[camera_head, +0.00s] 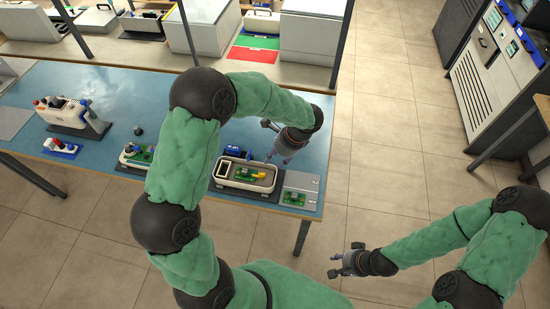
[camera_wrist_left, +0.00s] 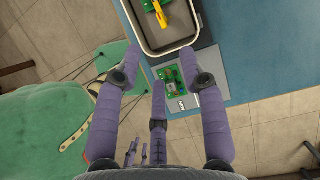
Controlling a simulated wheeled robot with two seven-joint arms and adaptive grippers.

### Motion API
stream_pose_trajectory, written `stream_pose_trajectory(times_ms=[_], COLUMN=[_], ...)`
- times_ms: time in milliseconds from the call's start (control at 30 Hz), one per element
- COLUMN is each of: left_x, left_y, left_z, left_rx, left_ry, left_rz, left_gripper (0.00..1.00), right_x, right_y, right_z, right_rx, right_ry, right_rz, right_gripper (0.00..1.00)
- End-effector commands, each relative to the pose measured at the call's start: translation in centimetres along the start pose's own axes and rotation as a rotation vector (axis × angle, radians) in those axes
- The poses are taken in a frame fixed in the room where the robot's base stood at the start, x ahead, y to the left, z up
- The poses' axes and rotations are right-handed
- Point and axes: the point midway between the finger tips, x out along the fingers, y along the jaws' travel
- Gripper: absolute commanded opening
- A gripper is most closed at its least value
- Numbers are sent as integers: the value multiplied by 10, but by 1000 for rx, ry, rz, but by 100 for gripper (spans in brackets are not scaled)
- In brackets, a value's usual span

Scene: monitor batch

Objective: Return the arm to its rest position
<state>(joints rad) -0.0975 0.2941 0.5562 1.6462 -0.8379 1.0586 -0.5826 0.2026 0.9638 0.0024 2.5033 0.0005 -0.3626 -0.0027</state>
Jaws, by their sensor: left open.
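My left gripper (camera_head: 277,157) is open and empty above the right end of the blue table (camera_head: 110,93). In the left wrist view its purple fingers (camera_wrist_left: 160,84) are spread, with nothing between them. A cream-rimmed tray (camera_head: 240,186) with a green circuit board and a yellow piece lies close below it; the tray also shows in the left wrist view (camera_wrist_left: 170,50). My right gripper (camera_head: 345,262) hangs over the floor to the right of the table, its fingers spread and empty. My left arm hides part of the table's middle.
A grey plate with a small green board (camera_head: 294,198) lies at the table's right end. Cream devices (camera_head: 80,117) and a small red-and-blue unit (camera_head: 61,147) stand at the left. A back bench (camera_head: 270,60) runs behind. The tiled floor at right is clear up to the cabinet (camera_head: 490,70).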

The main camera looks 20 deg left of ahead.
Motion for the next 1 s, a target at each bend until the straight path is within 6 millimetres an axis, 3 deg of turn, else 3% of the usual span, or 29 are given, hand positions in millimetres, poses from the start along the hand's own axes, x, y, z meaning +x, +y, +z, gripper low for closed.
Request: stream_pose_trajectory(times_ms=[300, 433, 567, 700, 900, 1000], left_x=[1, 15, 52, 93, 129, 143], left_y=[0, 11, 43, 92, 148, 169], left_z=[0, -11, -43, -87, -128, -139], left_rx=[0, -22, -116, -320, -693, -887], left_ry=[1, 40, 162, 324, 472, 506], left_rz=[1, 34, 133, 285, 479, 551], left_gripper=[41, 41, 41, 41, 41, 41], right_x=[0, 0, 0, 0, 0, 0], right_y=[0, 0, 0, 0, 0, 0], right_z=[0, 0, 0, 0, 0, 0], right_rx=[0, 0, 0, 0, 0, 0], right_ry=[0, 0, 0, 0, 0, 0], right_rz=[0, 0, 0, 0, 0, 0], right_gripper=[40, 40, 40, 40, 40, 40])
